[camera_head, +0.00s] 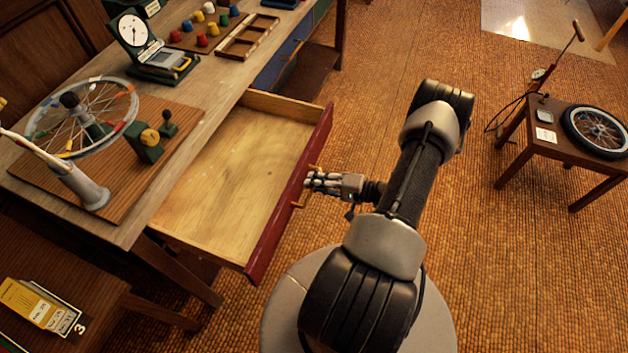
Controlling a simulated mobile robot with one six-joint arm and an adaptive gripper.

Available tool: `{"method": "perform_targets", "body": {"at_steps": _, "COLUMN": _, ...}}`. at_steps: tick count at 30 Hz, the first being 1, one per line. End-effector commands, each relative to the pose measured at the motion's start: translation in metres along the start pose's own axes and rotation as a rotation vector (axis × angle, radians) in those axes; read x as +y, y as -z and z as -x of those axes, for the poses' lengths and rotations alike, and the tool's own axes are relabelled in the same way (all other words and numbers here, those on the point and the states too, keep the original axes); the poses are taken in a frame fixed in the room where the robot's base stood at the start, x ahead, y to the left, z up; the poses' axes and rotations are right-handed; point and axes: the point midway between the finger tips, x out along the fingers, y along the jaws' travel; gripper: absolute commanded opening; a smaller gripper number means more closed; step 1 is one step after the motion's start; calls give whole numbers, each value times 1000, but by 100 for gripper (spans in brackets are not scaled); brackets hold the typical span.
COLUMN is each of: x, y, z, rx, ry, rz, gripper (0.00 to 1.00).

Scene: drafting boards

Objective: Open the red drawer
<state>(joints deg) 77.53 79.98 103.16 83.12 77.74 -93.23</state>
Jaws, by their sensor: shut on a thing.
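The red drawer (262,232) is pulled far out from under the workbench, toward the right. Its front is red and its pale wooden inside is bare and empty. A brass-coloured handle (297,205) sits on the outer face of the front. My gripper (312,182) is at the handle, shut on it, with the fingers pointing left. The fingers hide much of the handle.
The workbench (195,130) carries a spoked wheel (85,115), a dial gauge (133,30) and coloured knobs (202,39). A blue drawer (278,67) is farther along the bench. A small table (560,157) with a tyre (598,130) stands right.

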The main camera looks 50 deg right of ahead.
Motion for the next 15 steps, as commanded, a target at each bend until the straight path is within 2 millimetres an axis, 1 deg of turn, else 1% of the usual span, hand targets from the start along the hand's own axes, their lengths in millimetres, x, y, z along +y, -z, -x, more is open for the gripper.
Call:
{"method": "perform_targets", "body": {"at_steps": 1, "x": -2, "y": 1, "z": 0, "rx": 1, "ry": 5, "rz": 3, "gripper": 8}}
{"method": "perform_targets", "body": {"at_steps": 10, "x": -1, "y": 1, "z": 0, "rx": 1, "ry": 3, "rz": 2, "gripper": 28}}
{"method": "perform_targets", "body": {"at_steps": 11, "x": -1, "y": 1, "z": 0, "rx": 1, "ry": 3, "rz": 2, "gripper": 29}}
{"method": "perform_targets", "body": {"at_steps": 15, "x": -1, "y": 1, "z": 0, "rx": 1, "ry": 2, "rz": 1, "gripper": 29}}
